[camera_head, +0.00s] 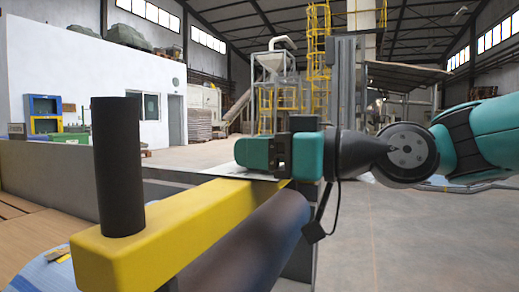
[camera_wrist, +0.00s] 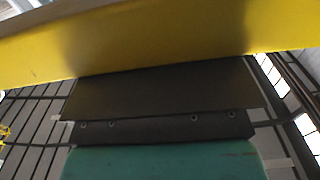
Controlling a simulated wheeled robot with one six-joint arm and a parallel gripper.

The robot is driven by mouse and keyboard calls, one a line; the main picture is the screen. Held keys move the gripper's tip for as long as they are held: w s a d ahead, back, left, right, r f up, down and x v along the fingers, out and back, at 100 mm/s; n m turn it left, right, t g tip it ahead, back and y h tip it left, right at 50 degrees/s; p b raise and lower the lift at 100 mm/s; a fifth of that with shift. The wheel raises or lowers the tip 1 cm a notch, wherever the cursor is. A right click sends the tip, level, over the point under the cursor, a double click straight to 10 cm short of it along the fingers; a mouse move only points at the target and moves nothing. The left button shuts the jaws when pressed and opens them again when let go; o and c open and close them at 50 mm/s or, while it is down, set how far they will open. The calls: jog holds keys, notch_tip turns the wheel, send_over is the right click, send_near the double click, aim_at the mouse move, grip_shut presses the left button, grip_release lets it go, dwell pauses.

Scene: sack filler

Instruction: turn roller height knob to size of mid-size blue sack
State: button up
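A yellow beam (camera_head: 190,225) runs from the near left toward the middle of the head view. A dark upright cylinder (camera_head: 118,165) stands on its near end, and a dark roller (camera_head: 255,245) lies along its right side. My gripper end (camera_head: 258,152), teal and black, is at the beam's far end; its fingertips cannot be made out. In the wrist view the yellow beam (camera_wrist: 160,40) fills the top, close to a dark plate and teal body of mine. I cannot make out a height knob or scale. A blue sack-like surface (camera_head: 45,272) shows partly at lower left.
A grey side wall (camera_head: 60,180) and brown boards (camera_head: 30,235) are at left. Open concrete floor (camera_head: 410,240) lies to the right. A white building, a hopper and yellow ladder frames stand far back.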

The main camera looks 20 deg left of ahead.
jog(key=shift+w+n+g, duration=0.2)
jog(key=shift+n+g, duration=0.5)
jog(key=shift+g, duration=0.4)
jog(key=shift+c, duration=0.3)
jog(key=shift+s+n+g+p, duration=0.1)
jog(key=shift+n+g+p, duration=0.45)
jog(key=shift+n+g, duration=0.6)
jog(key=shift+m+g, duration=0.25)
jog(key=o, duration=0.9)
